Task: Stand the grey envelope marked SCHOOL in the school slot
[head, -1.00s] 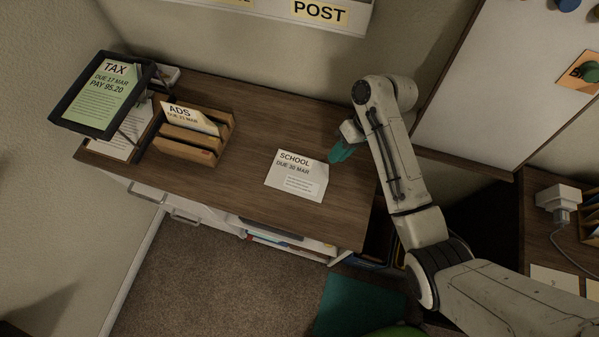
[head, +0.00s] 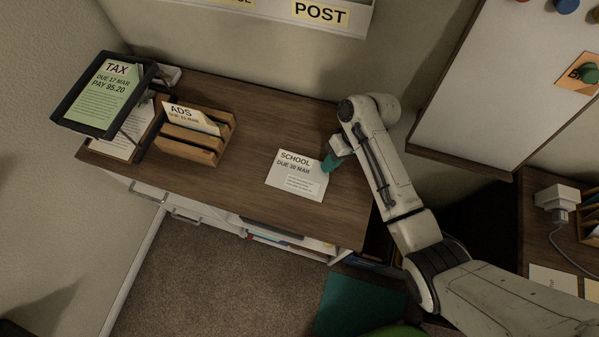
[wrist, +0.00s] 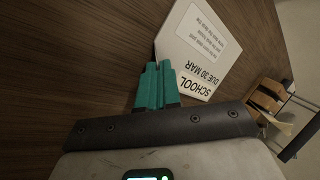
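The envelope marked SCHOOL (head: 297,182), pale grey with black print, lies on the wooden desk top. It also shows in the wrist view (wrist: 208,45). My gripper (head: 327,163) is at its upper right corner in the head view. In the wrist view the teal fingers (wrist: 157,64) are almost together, with the envelope's edge running in between the tips; they look shut on that corner, which they hide. A wooden letter rack (head: 190,150) stands to the left, with an ADS envelope (head: 190,119) upright in its back part. No slot label is readable on it.
A TAX notice on a dark-framed stand (head: 108,97) is at the desk's left end, with papers below it. The desk top (head: 255,130) between rack and envelope is clear. A shelf labelled POST (head: 320,13) is on the wall above, and a white board (head: 490,80) hangs at right.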

